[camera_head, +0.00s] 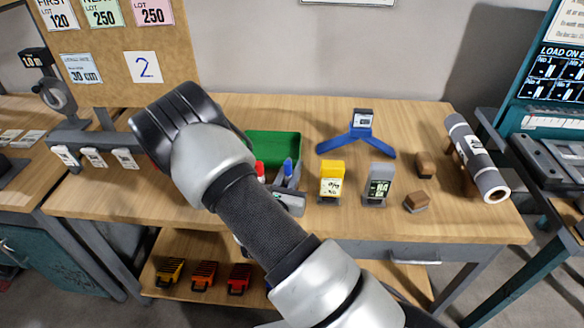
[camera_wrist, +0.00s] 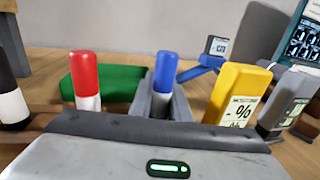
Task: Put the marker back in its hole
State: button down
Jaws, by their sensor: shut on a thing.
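My gripper (camera_wrist: 162,104) is shut on the blue-capped marker (camera_wrist: 164,70). The marker stands upright between the two grey fingers, its lower part hidden by my gripper's body. In the head view my gripper (camera_head: 287,180) and the blue marker (camera_head: 288,166) show just right of my arm, over the bench. A red-capped marker (camera_wrist: 85,75) with a white body stands upright left of my gripper; its red cap (camera_head: 260,168) also shows beside my arm. A black-capped marker (camera_wrist: 10,85) is cut by the wrist view's left edge. The hole is hidden in both views.
A green bin (camera_head: 272,146) lies behind the markers. A yellow device (camera_head: 331,183) and a grey one (camera_head: 379,185) stand close to my gripper's right. A blue stand (camera_head: 357,138), wooden blocks (camera_head: 416,202) and a grey roll (camera_head: 476,160) are farther right on the bench (camera_head: 450,225).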

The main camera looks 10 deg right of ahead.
jog(key=shift+f, duration=0.25)
jog(key=c, duration=1.6)
grip_release()
jog(key=v, duration=1.7)
jog(key=shift+s+a+r, duration=0.1)
jog(key=shift+s+r, duration=0.05)
